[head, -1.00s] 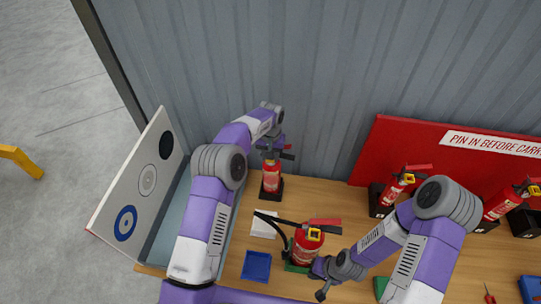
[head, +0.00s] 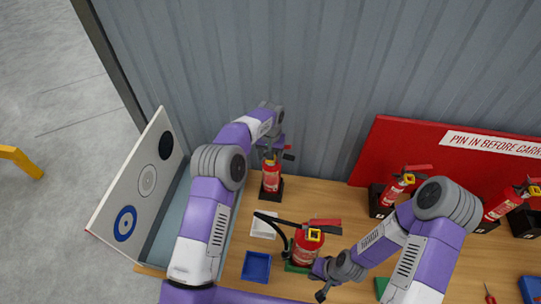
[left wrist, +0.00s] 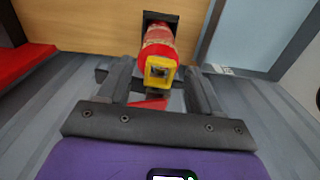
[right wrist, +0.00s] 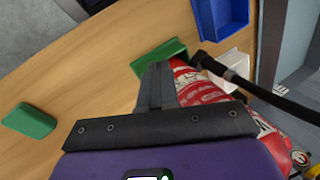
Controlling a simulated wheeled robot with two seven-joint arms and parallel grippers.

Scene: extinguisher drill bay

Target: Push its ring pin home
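A red extinguisher (head: 271,178) stands upright in a black base at the back left of the bench. My left gripper (head: 275,154) is over its top. In the left wrist view the open fingers (left wrist: 160,85) stand either side of its yellow square block (left wrist: 161,70), with small gaps. A ring pin cannot be made out. A second extinguisher (head: 306,251) with a black hose and a yellow block stands in a green holder at the front. My right gripper (head: 322,268) is beside its body; in the right wrist view its fingers (right wrist: 156,85) are together and hold nothing visible.
A blue tray (head: 257,266) and a white tray (head: 264,225) lie left of the front extinguisher. More extinguishers (head: 397,187) stand at the right before a red sign board (head: 395,140). A panel with round targets (head: 146,180) is at the left. A corrugated wall is behind.

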